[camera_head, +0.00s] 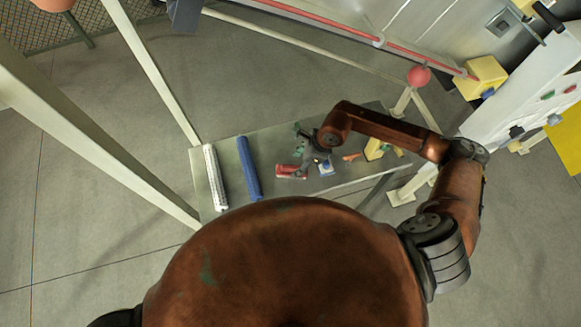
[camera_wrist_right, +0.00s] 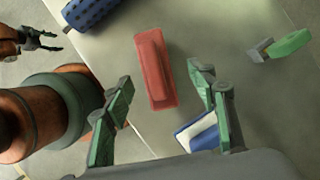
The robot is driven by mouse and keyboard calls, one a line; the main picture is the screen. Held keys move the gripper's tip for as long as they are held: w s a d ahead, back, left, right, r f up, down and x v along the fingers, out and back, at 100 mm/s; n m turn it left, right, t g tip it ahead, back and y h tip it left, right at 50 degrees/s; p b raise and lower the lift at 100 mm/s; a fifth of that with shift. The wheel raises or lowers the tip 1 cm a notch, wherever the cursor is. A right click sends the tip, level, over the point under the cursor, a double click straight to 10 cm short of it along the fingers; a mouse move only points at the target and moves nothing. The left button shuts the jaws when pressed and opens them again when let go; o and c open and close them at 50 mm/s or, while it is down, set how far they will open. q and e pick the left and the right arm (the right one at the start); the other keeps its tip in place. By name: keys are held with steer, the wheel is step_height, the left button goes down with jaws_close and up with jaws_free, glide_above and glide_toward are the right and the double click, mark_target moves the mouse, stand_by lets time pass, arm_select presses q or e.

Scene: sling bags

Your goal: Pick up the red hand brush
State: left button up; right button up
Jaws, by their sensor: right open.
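The red hand brush (camera_head: 290,172) lies on the grey table (camera_head: 228,202). In the right wrist view the brush (camera_wrist_right: 155,68) lies almost lengthwise, beyond and between the spread fingertips. My right gripper (camera_head: 306,155) hangs over the table beside the brush in the head view. In the wrist view its two green-grey fingers (camera_wrist_right: 163,95) are open and hold nothing. Contact with the brush cannot be seen. My left gripper (camera_wrist_right: 48,40) shows small at the upper left of the wrist view, fingers apart and empty, away from the brush.
A blue roll (camera_head: 249,168) and a white roll (camera_head: 214,178) lie left of the brush. A blue-and-white item (camera_wrist_right: 200,132) lies close by the right finger. A green-handled tool (camera_wrist_right: 288,44) lies farther right. Pale frame posts (camera_head: 150,70) stand beside the table.

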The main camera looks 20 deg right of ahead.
mark_target(295, 167)
steer(key=x, duration=0.1)
steer(key=p+x, duration=0.1)
steer(key=x, duration=0.1)
steer(key=shift+s+a+f, duration=0.1)
steer(key=shift+s+f, duration=0.05)
steer(key=shift+s, duration=0.2)
steer(key=shift+x, duration=1.1)
steer(key=c, duration=0.8)
jaws_close()
arm_select(q)
steer(key=shift+s+a+r, duration=0.1)
steer(key=shift+s+r, duration=0.1)
steer(key=shift+r, duration=0.35)
arm_select(e)
steer(key=shift+r, duration=0.6)
arm_select(q)
step_height(295, 167, down, 2)
steer(key=shift+s+f+b, duration=0.15)
steer(key=shift+b, duration=1.05)
arm_select(e)
steer(key=s+d+r, duration=0.8)
steer(key=s+r, duration=0.3)
steer(key=r, duration=0.1)
steer(key=shift+d, duration=0.35)
